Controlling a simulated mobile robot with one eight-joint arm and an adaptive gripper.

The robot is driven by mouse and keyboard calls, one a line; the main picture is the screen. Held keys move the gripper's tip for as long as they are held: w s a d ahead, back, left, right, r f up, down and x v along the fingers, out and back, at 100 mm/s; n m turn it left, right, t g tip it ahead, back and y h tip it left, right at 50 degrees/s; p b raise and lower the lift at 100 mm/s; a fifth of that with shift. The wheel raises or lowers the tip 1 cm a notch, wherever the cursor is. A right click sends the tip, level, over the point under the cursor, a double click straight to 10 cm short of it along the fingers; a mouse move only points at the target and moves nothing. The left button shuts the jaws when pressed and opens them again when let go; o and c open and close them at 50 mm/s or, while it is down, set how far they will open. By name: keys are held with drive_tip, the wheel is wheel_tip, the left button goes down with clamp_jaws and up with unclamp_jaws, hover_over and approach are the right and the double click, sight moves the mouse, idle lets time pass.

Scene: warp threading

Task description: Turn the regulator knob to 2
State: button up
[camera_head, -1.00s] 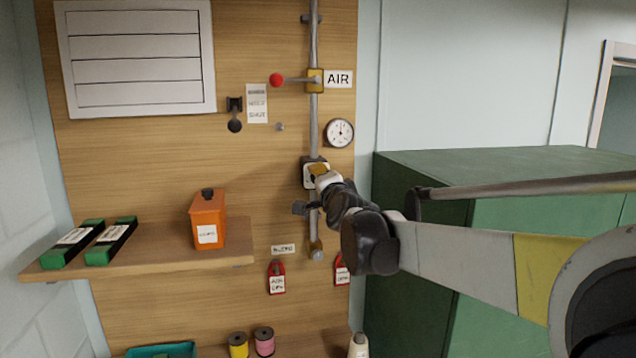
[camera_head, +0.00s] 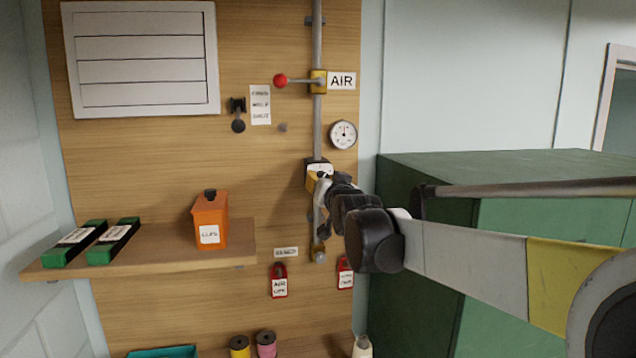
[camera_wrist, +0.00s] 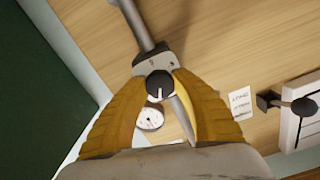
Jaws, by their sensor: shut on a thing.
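The regulator (camera_head: 317,166) is a pale-faced block on the vertical grey pipe, below the round gauge (camera_head: 343,134). In the wrist view its black round knob (camera_wrist: 160,86) carries a white pointer line. My gripper (camera_wrist: 158,82) has its two yellow ribbed fingers closed on both sides of the knob. In the head view my gripper (camera_head: 318,184) is at the regulator's front and hides the knob. The regulator's scale numbers are too small or covered, so I cannot tell which number the pointer faces. The gauge also shows in the wrist view (camera_wrist: 149,119).
A red-ended AIR valve lever (camera_head: 281,81) is above the regulator. Red tags hang below. A shelf (camera_head: 160,254) with an orange box (camera_head: 210,222) and green boxes is at left. A green cabinet (camera_head: 500,170) stands at right, behind my arm.

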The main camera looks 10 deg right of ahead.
drive_tip(key=n, duration=0.4)
drive_tip(key=shift+n, duration=0.4)
idle(0.4)
drive_tip(key=o, duration=1.2)
drive_tip(key=s, duration=1.2)
